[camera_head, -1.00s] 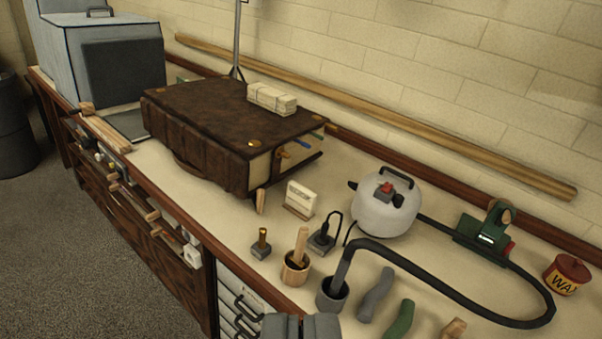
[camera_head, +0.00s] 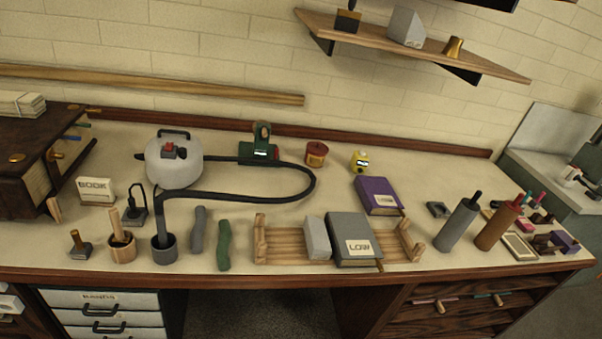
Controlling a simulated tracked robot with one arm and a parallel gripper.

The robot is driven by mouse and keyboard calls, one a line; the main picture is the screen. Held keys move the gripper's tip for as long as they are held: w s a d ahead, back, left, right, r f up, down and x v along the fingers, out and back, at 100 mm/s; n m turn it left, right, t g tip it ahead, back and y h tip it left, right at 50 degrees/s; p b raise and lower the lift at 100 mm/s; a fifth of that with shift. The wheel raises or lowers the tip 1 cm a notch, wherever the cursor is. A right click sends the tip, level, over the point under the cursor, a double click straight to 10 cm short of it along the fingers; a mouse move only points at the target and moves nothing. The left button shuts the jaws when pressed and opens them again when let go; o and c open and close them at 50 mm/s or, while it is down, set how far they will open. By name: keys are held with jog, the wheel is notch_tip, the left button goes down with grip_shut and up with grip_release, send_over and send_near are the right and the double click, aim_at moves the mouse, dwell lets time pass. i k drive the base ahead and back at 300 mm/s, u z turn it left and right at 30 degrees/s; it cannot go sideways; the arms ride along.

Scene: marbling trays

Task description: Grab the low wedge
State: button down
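A dark grey, book-shaped block (camera_head: 350,228) with a pale label reading "LOW" lies tilted on a slatted wooden rack (camera_head: 285,247) near the bench's front edge. A lighter grey block (camera_head: 317,238) stands against its left side. A purple book-shaped block (camera_head: 376,191) with a pale label lies behind and to the right; its label is too small to read surely. I cannot tell from shape alone which is the low wedge; the grey block carries the clear "LOW" label. My gripper is not in view.
Left of the rack are green (camera_head: 223,245) and grey (camera_head: 198,230) wavy pieces, and a white tank (camera_head: 175,160) with a looping black hose. Grey (camera_head: 457,235) and brown (camera_head: 497,228) cylinders lean at the right. A shelf (camera_head: 420,50) hangs above.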

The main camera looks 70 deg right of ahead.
aim_at(318, 243)
jog(key=z, duration=1.55)
jog(key=k, duration=0.3)
jog(key=z, duration=0.1)
